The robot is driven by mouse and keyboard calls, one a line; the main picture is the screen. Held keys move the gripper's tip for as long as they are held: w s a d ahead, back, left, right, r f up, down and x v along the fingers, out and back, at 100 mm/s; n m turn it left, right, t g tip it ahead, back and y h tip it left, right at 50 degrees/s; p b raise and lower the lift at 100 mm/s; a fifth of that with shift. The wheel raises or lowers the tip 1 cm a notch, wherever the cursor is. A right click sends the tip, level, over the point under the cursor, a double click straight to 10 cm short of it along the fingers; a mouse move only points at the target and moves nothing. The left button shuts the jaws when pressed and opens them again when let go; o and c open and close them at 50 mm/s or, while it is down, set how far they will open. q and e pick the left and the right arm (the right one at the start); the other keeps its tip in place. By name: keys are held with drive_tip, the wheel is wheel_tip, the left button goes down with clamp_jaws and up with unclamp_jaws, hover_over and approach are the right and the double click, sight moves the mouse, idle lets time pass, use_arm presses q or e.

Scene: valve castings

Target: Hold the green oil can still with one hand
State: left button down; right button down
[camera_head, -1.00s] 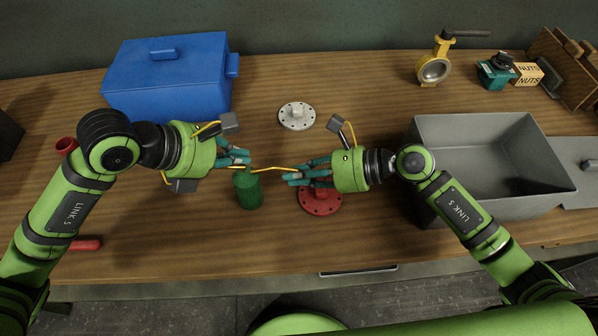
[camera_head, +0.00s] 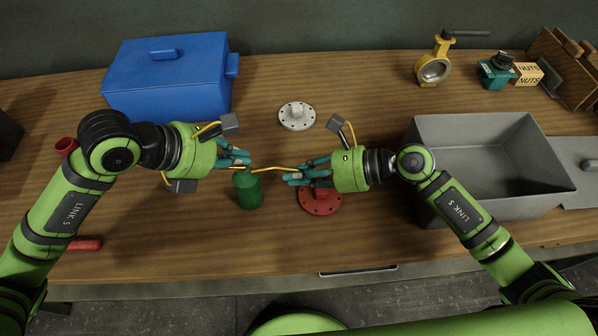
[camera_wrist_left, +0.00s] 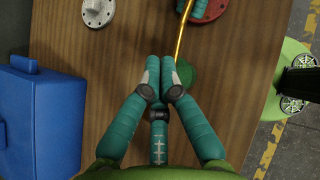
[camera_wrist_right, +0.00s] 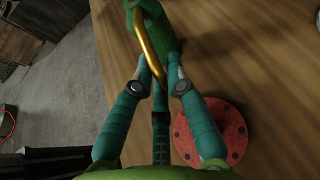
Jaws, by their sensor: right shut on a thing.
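The green oil can (camera_head: 248,190) stands between my two grippers in the head view. A thin curved yellow part runs from its top to the right gripper; I cannot tell whether it is spout or handle. My right gripper (camera_head: 292,176) is shut on this yellow part, right of the can's body. In the right wrist view the can (camera_wrist_right: 157,28) lies ahead of the fingers. My left gripper (camera_head: 243,158) is above and slightly left of the can, fingers together, with nothing visible between them. In the left wrist view the can (camera_wrist_left: 187,73) is partly hidden by its fingers.
A red flange (camera_head: 321,203) lies under my right gripper. A grey flange (camera_head: 297,115) lies farther back. A blue box (camera_head: 170,80) stands at the back left and a grey bin (camera_head: 540,190) at the right. A yellow valve (camera_head: 434,70) stands at the back.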

use_arm(q)
drive_tip(key=shift+r, duration=0.1)
drive_tip(key=shift+w+d+r, duration=0.1)
drive_tip(key=shift+w+r, duration=0.05)
drive_tip(key=shift+r, duration=2.85)
